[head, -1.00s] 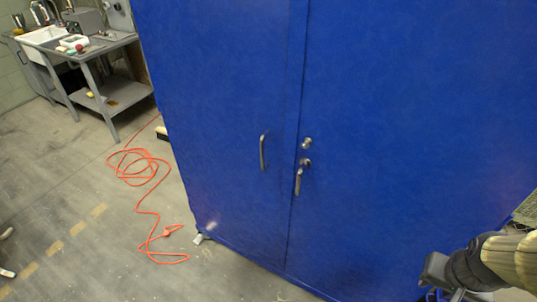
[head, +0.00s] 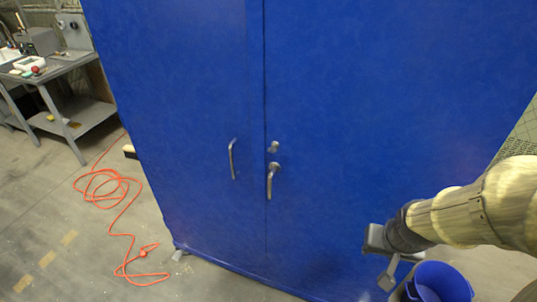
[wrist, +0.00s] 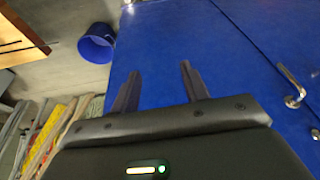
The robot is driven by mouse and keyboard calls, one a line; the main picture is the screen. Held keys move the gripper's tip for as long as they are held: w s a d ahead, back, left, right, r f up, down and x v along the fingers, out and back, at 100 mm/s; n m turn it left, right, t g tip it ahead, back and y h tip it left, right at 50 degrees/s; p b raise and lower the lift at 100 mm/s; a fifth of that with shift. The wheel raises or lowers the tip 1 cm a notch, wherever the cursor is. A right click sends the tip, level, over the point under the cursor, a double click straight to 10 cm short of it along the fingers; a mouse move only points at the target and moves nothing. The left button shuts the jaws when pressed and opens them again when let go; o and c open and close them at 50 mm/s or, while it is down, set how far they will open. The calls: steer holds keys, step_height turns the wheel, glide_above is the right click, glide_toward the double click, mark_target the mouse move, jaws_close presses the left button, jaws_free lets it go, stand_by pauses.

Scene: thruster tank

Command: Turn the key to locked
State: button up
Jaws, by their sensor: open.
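The tall blue cabinet (head: 370,90) has two doors. A small metal lock or key piece (head: 273,147) sits on the right door near the seam, just above a lever handle (head: 271,178). It is too small to tell how the key is turned. The lever handle also shows at the right edge of the wrist view (wrist: 292,88). My gripper (wrist: 160,72) is open and empty, with the blue cabinet surface beyond its fingers. In the head view my gripper (head: 388,272) is low and right of the lock, well apart from it.
A fixed pull handle (head: 232,158) is on the left door. A blue bucket (head: 440,282) stands on the floor at lower right, close to my gripper. An orange cord (head: 122,222) lies on the floor at left. A grey workbench (head: 75,62) stands at upper left.

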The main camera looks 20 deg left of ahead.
steer(key=w+a+t+y+p, duration=0.1)
steer(key=w+a+t, duration=0.1)
steer(key=w+a, duration=0.3)
steer(key=w+a+t+p, duration=0.1)
steer(key=w+a, duration=0.2)
steer(key=a, duration=0.5)
steer(key=t+h+p, duration=0.3)
steer(key=t+p, duration=0.2)
steer(key=t, duration=0.6)
glide_toward(273, 150)
steer(key=s+a, duration=0.1)
steer(key=s, duration=0.9)
steer(key=shift+w+f+m, duration=0.2)
steer(key=shift+f+m, duration=0.05)
steer(key=shift+m, duration=0.25)
steer(key=w+p, duration=0.1)
steer(key=w, duration=0.4)
steer(key=w+d+p, duration=0.1)
steer(key=w+p, duration=0.1)
steer(key=w, duration=0.4)
steer(key=w+p, duration=0.2)
steer(key=w, duration=0.3)
steer(key=shift+w+d+r, duration=0.1)
steer(key=shift+w+d, duration=0.05)
steer(key=shift+w, duration=0.55)
